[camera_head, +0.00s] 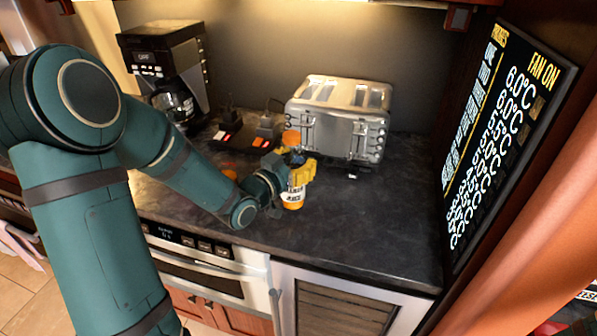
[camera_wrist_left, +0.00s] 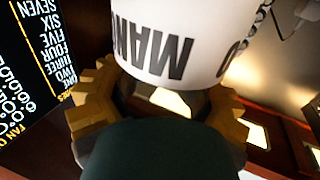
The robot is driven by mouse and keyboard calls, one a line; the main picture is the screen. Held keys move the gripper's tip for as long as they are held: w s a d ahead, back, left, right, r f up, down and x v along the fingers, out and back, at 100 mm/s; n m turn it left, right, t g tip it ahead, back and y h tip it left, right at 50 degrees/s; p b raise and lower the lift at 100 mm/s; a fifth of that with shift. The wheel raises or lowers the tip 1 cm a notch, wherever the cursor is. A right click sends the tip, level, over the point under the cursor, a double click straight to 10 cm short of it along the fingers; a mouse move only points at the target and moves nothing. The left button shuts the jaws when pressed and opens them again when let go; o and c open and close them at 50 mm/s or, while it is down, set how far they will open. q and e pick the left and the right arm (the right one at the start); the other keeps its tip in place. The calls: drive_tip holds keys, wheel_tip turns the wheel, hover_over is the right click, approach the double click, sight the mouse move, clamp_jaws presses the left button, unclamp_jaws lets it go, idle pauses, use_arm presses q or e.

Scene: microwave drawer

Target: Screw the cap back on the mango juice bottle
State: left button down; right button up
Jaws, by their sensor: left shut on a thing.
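The mango juice bottle (camera_head: 293,198) is at the counter in front of the toaster, with a white label and orange at its lower part. My left gripper (camera_head: 299,178) has its yellow fingers closed around it and hides its middle. In the left wrist view the bottle's white label (camera_wrist_left: 175,40) fills the top, its "MANGO" lettering upside down, between the yellow fingers (camera_wrist_left: 160,105). An orange round thing (camera_head: 291,138) shows just above and behind the gripper; I cannot tell whether it is a cap. My right gripper is not in view.
A steel toaster (camera_head: 340,112) stands close behind the bottle. A coffee maker (camera_head: 165,65) is at the back left, with dark devices with orange switches (camera_head: 228,130) beside it. The counter (camera_head: 385,215) is clear at front right.

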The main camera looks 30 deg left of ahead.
use_arm(q)
wheel_tip(320, 180, down, 3)
drive_tip(key=shift+f+b, duration=0.15)
drive_tip(key=shift+b, duration=0.15)
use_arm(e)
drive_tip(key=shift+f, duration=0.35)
use_arm(q)
drive_tip(key=shift+f, duration=0.15)
drive_tip(key=shift+c, duration=0.4)
unclamp_jaws()
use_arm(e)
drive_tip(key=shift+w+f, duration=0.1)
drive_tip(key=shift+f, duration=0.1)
use_arm(q)
drive_tip(key=shift+r, duration=0.2)
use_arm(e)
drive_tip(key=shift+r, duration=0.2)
